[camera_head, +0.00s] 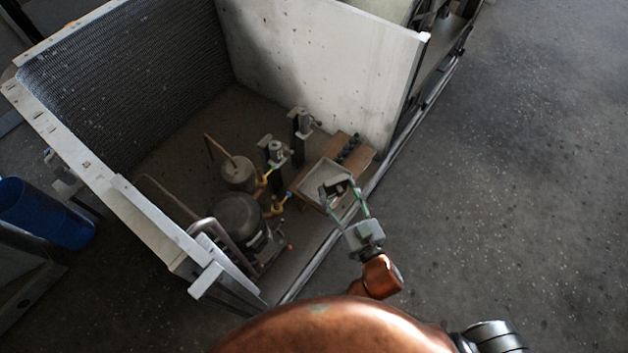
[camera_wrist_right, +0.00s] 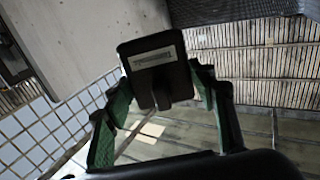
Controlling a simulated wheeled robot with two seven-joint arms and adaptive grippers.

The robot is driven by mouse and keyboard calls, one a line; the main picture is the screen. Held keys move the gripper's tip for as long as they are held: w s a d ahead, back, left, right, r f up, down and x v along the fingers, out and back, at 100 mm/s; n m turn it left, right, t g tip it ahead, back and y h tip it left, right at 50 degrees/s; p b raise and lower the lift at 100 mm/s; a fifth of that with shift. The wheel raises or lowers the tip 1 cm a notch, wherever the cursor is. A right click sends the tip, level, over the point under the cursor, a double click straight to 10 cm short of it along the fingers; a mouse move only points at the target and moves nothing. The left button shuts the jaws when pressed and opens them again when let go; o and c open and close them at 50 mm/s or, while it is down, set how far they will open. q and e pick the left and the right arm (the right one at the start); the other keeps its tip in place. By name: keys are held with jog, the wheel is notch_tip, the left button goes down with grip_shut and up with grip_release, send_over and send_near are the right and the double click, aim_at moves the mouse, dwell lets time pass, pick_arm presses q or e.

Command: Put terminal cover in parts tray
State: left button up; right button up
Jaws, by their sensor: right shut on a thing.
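The terminal cover (camera_head: 338,187) is a small black block, held in my right gripper (camera_head: 341,195). In the right wrist view the cover (camera_wrist_right: 152,58) shows a pale label on its face, and the green fingers of my gripper (camera_wrist_right: 166,92) are closed on its two sides. The parts tray (camera_head: 318,173) is a shallow light-grey tray on a brown board inside the housing. In the head view the cover overlaps the tray's right part; its height above the tray is hard to tell. My left gripper is not in view.
Several dark small parts (camera_head: 348,148) stand on the board (camera_head: 362,155) behind the tray. A dark compressor (camera_head: 238,215), a smaller canister (camera_head: 238,172) and pipes lie left of it. A pale panel (camera_head: 320,60) rises behind. A blue bin (camera_head: 45,212) stands outside at left. Floor at right is clear.

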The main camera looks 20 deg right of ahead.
jog(key=w+a+f+n+g+y, duration=0.1)
jog(key=a+f+n+g+y, duration=0.1)
jog(key=a+f+n+y, duration=0.4)
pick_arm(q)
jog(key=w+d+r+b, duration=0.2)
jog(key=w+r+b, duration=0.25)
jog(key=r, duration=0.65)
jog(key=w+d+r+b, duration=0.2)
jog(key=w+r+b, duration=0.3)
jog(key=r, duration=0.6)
pick_arm(e)
jog(key=w+d+f+y, duration=0.1)
jog(key=w+d+f, duration=0.1)
jog(key=w+f, duration=0.3)
jog(key=w+d+f+g+y+b, duration=0.1)
jog(key=w+d+f, duration=0.1)
jog(key=w+f, duration=0.3)
jog(key=w+d+f+b, duration=0.1)
jog(key=w+d+f, duration=0.2)
jog(key=f, duration=0.6)
jog(key=shift+w+g+y, duration=0.4)
jog(key=shift+w, duration=0.95)
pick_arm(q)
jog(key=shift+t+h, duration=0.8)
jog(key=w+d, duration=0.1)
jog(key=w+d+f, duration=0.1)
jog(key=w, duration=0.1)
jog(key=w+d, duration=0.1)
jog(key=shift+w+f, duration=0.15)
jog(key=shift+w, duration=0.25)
